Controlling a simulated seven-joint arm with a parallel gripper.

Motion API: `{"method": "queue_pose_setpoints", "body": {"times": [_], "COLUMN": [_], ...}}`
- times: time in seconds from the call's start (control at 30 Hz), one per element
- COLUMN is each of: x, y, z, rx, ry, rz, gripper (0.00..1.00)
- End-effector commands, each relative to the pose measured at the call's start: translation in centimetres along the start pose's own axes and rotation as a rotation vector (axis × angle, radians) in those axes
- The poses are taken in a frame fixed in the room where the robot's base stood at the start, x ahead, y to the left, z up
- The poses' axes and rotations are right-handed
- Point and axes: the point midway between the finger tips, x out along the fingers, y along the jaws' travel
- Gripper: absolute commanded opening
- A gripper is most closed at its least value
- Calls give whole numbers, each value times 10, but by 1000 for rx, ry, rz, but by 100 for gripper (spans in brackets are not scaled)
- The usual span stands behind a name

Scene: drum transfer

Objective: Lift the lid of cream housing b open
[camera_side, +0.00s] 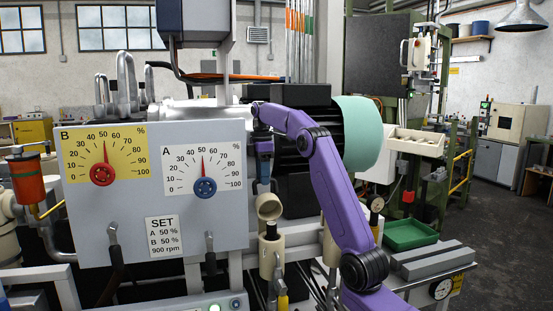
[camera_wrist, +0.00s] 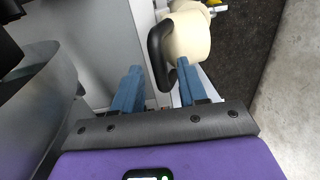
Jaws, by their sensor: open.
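In the side view a cream housing (camera_side: 271,260) stands right of the grey panel, with a round cream part (camera_side: 268,207) tilted at its top and a dark knob on it. My gripper (camera_side: 264,186) hangs just above, fingers down. Another cream housing (camera_side: 332,247) is partly hidden behind my purple arm. No letter shows on either housing, so I cannot tell which is b. In the wrist view my gripper (camera_wrist: 158,82) is open, its blue fingers apart. A black handle (camera_wrist: 157,53) on a cream cylinder (camera_wrist: 188,38) lies beyond and between the fingertips, seemingly not gripped.
The panel with two dials (camera_side: 150,210) stands close on the left. A dark motor with a mint-green drum end (camera_side: 362,137) is behind my arm. A green tray (camera_side: 410,235) lies on the right. Pipes and a yellow-handled valve (camera_side: 282,298) crowd the space below the housing.

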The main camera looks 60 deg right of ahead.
Motion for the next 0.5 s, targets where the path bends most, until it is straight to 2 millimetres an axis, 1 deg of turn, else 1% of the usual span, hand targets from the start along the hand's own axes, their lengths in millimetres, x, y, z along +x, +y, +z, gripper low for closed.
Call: {"method": "queue_pose_setpoints", "body": {"times": [0.2, 0.5], "x": [-22, -69], "y": [-2, -46], "z": [0, 9], "rx": [0, 0], "ry": [0, 0], "rz": [1, 1], "gripper": [42, 42]}}
